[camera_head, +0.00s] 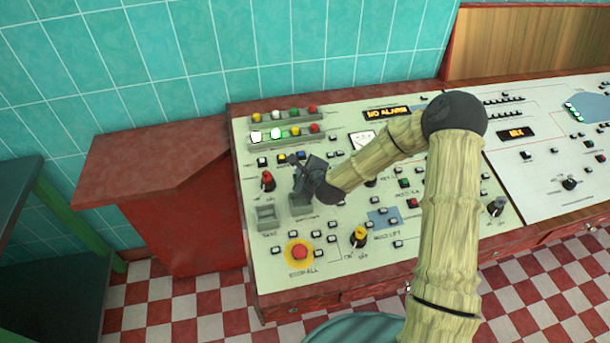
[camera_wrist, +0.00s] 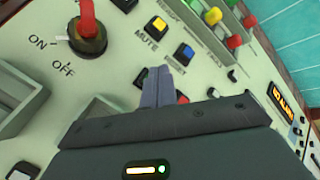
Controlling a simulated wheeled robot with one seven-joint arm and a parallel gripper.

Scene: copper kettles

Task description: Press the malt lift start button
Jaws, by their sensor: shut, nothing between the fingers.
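The sloped control panel (camera_head: 345,262) is pale and carries many small buttons, lamps and switches. A label ending in LIFT shows in the head view near a blue patch (camera_head: 385,217), with small buttons around it; its first word is too small to read surely, and I cannot tell which button is the start button. My gripper (camera_head: 298,160) is over the panel's upper left part, up and left of that patch. Its fingers (camera_wrist: 156,88) are shut and empty in the wrist view, close to a yellow MUTE button (camera_wrist: 157,24) and a blue RESET button (camera_wrist: 186,52).
A red rotary switch (camera_head: 267,181) stands left of my gripper, marked ON and OFF in the wrist view. A red emergency button on yellow (camera_head: 300,252) and a black-and-yellow switch (camera_head: 359,237) stand lower. Coloured lamps (camera_head: 293,112) line the top. My arm hides part of the panel.

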